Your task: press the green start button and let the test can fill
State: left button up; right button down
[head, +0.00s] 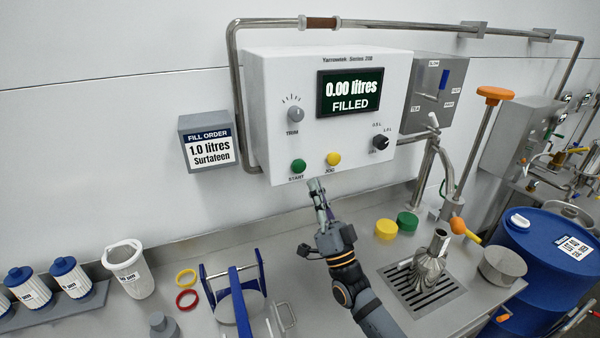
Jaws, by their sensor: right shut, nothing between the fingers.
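The green start button (298,166) is at the lower left of the white control box (270,110) on the wall. The yellow jog button (333,159) is to its right. The box's display (350,93) reads 0.00 litres filled. My right gripper (315,184) is shut and empty, just below the two buttons in the picture. It appears apart from the start button, though its depth is hard to judge. A shiny metal vessel, perhaps the test can (428,268), stands on the drain grate (405,290) near the filling pipe. My left gripper is not in view.
A sign (208,145) reads fill order 1.0 litres Surtafeen. A blue-handled frame (204,285), a white cup (128,262) and yellow and green caps (407,220) are on the bench. A blue drum (535,265) is at right. The trim knob (296,115) is above the start button.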

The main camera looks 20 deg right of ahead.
aim_at(299, 166)
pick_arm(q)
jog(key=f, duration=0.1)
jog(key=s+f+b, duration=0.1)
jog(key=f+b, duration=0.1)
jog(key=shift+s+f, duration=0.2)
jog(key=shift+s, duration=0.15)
pick_arm(e)
jog(key=w, duration=0.5)
jog(key=shift+w+d, duration=0.15)
jog(key=shift+w, duration=0.05)
pick_arm(q)
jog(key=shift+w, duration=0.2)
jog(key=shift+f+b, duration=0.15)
jog(key=shift+b, duration=0.25)
pick_arm(e)
jog(key=shift+w+f, duration=0.1)
jog(key=shift+w, duration=0.05)
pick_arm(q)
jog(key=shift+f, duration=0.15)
pick_arm(e)
jog(key=shift+w, duration=0.3)
